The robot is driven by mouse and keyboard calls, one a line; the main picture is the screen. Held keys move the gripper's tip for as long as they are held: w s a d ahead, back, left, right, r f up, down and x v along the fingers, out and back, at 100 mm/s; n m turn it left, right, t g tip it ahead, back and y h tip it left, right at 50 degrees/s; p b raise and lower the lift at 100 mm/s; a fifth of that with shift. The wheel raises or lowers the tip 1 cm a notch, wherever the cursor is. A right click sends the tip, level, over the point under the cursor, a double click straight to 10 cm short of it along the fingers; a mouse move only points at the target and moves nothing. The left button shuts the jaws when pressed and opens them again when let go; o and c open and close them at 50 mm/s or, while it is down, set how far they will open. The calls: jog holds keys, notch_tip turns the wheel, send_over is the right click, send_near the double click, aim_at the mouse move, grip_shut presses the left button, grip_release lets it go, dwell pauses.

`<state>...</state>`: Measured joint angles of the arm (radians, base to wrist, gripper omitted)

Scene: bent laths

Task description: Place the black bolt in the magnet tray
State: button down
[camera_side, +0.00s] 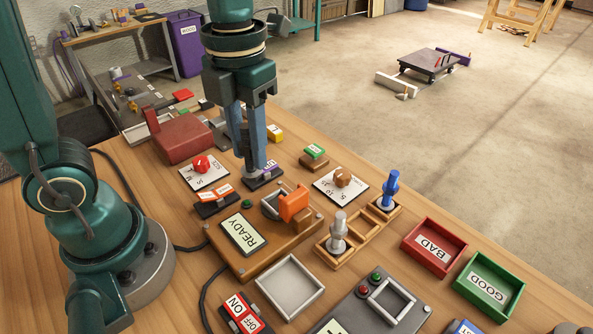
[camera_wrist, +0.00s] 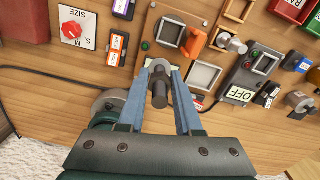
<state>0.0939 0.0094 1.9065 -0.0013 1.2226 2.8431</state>
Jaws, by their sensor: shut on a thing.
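My gripper (camera_side: 257,170) is shut on the black bolt (camera_wrist: 159,92), which stands out dark between the blue-grey fingers (camera_wrist: 160,72) in the wrist view. In the side view the fingers point down above the left of the workbench and largely hide the bolt. The tips appear in front of a dark block with a purple label (camera_side: 268,169). A shallow square grey tray (camera_side: 290,286), which looks like the magnet tray, lies empty at the front of the bench. It also shows right of the bolt in the wrist view (camera_wrist: 205,77).
The READY board (camera_side: 243,234) with an orange clamp (camera_side: 293,203) stands between my gripper and the tray. A wooden rack (camera_side: 363,226) holds a silver bolt (camera_side: 338,230) and a blue bolt (camera_side: 390,187). The red BAD bin (camera_side: 433,247) and green GOOD bin (camera_side: 489,287) are at the right.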

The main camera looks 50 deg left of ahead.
jog(key=d, duration=0.2)
send_over(290, 287)
jog(key=shift+m, duration=0.3)
notch_tip(290, 287, down, 7)
jog(key=shift+f, duration=2)
jog(key=shift+f, duration=0.1)
jog(key=c, duration=0.6)
grip_release()
